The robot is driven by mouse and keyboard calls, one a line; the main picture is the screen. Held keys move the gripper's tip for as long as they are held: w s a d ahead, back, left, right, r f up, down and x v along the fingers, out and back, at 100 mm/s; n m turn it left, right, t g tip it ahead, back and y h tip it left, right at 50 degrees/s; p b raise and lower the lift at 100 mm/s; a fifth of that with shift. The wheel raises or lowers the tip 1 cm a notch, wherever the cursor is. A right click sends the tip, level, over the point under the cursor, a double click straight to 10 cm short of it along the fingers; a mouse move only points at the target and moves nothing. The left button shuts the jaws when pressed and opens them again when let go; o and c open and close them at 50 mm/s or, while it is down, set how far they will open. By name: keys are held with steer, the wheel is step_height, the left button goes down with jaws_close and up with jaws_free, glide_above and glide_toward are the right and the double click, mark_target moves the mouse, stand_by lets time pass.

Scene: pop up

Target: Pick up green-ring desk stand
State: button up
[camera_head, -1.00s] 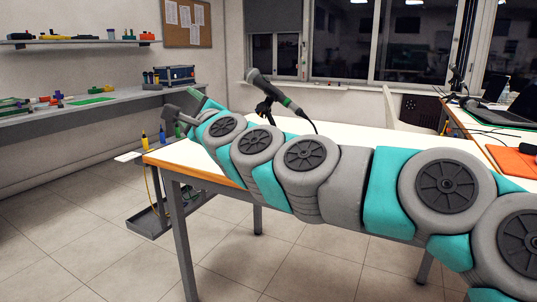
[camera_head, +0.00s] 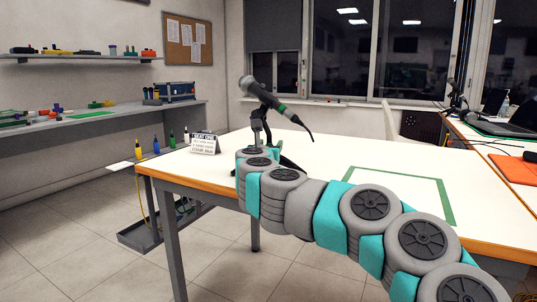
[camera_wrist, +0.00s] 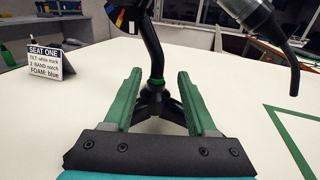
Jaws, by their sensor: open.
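The desk stand (camera_head: 257,128) stands upright on the white table, a black post on splayed legs. My gripper (camera_wrist: 157,76) is open, with a green finger on each side of the lower post and legs. I cannot tell whether either finger touches it. In the head view my arm mostly hides the gripper and the stand's foot.
A small sign (camera_head: 204,144) reading "SEAT ONE" stands left of the stand. A green square outline (camera_head: 440,197) marks the clear table to the right. A dial with coloured segments (camera_wrist: 128,17) is near the upper post. An orange pad (camera_head: 514,168) lies far right.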

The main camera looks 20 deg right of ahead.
mark_target(270, 143)
steer(key=x, duration=0.3)
steer(key=shift+w+f, duration=0.35)
steer(key=shift+w, duration=0.05)
steer(key=shift+w+d+r, duration=0.1)
steer(key=shift+w+d, duration=0.25)
steer(key=shift+w, duration=0.1)
jaws_close()
stand_by(0.8)
